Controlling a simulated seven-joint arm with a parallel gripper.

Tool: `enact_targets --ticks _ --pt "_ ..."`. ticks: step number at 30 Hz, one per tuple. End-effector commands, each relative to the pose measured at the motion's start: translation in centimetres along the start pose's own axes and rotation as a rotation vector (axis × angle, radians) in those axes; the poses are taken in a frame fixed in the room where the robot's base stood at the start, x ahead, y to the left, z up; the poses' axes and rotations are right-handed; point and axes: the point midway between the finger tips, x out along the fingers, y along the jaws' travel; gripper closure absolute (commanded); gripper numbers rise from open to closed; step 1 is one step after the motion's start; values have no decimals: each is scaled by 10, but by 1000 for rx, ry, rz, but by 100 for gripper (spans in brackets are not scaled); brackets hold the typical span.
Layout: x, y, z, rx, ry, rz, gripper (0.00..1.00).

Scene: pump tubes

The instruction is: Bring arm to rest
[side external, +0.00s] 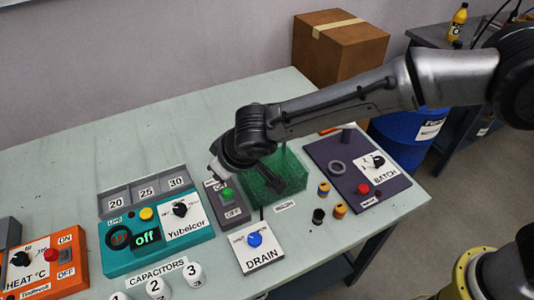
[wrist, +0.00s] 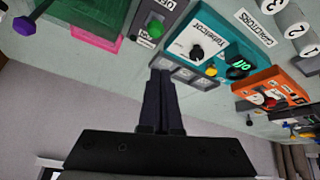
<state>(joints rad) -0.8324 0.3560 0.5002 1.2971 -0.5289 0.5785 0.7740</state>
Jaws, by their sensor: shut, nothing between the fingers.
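My gripper (wrist: 160,73) is shut and empty in the wrist view, its two dark fingers side by side. Its tips show over the edge of the grey trays of the teal Yubelcor panel (wrist: 213,45); the height above the table cannot be told. In the side external view my arm reaches in from the right above the table, and its dark wrist hangs above the area between the teal panel (side external: 160,232) and the green bin (side external: 298,172).
The purple BATCH panel (side external: 327,157) is right of the bin. The DRAIN switch (side external: 255,241) and the grey box with the green button (side external: 228,193) are near my wrist. The orange HEAT panel (side external: 62,275) is at left. A cardboard box (side external: 345,52) stands behind. The table's back left is clear.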

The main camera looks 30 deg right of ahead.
Motion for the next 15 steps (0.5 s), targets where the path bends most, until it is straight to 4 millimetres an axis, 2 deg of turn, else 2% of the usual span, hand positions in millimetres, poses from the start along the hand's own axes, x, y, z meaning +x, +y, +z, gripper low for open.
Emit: enact_targets --ticks 4,6,8,11,12,15 --pt "1 3 0 5 -1 3 100" --pt "-1 16 -6 27 6 11 100" --pt "-11 31 -19 56 30 17 100" --pt "-40 72 -44 128 87 34 100" --pt "-56 93 -52 166 109 43 100" --pt "-100 149 -58 267 153 71 100"
